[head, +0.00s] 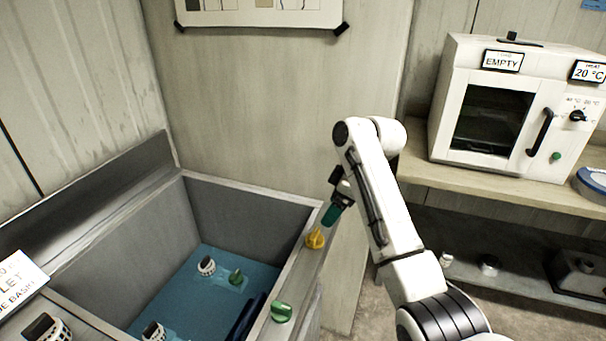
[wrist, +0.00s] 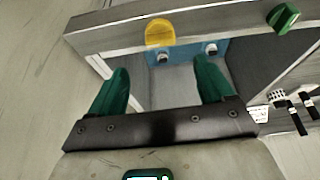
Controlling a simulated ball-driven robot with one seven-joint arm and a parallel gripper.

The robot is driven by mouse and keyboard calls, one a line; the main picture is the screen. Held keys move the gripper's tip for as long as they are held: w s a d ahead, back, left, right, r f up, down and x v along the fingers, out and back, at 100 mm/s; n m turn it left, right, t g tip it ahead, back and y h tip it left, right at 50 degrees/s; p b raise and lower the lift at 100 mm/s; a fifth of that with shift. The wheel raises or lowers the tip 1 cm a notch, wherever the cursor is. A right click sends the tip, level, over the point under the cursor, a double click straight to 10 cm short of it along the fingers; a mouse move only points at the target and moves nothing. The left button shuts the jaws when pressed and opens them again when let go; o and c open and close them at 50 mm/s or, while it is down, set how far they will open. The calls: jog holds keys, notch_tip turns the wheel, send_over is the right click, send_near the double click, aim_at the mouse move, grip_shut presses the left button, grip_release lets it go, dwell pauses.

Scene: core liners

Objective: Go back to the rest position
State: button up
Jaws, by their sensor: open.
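My gripper (head: 335,214) is at the right rim of the grey basin (head: 305,262), just above and beside a yellow knob (head: 315,239). In the wrist view my gripper (wrist: 160,88) shows two green fingers spread apart with nothing between them. The yellow knob (wrist: 160,32) is ahead of the fingers on the rim, apart from them. My white arm reaches up from the lower right and bends down to the gripper.
A green knob (head: 281,312) sits on the same rim. White-and-black fittings (head: 206,266) and a green piece (head: 236,277) are in the basin's blue water. A white oven (head: 490,110) marked EMPTY stands on a wooden shelf (head: 480,186) at right. A wall panel rises behind the basin.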

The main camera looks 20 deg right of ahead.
jog(key=s+f+m+h, duration=0.1)
jog(key=s+f+m, duration=0.5)
jog(key=s+f, duration=1.4)
jog(key=s+d+m+h, duration=0.1)
jog(key=s+d+m, duration=0.1)
jog(key=s, duration=1.1)
jog(key=s+d+m+g+h, duration=0.1)
jog(key=s+m+h, duration=0.1)
jog(key=s, duration=1.1)
jog(key=shift+s+d+f+m+g, duration=0.3)
jog(key=shift+s+d+f+m, duration=0.1)
jog(key=shift+m, duration=0.4)
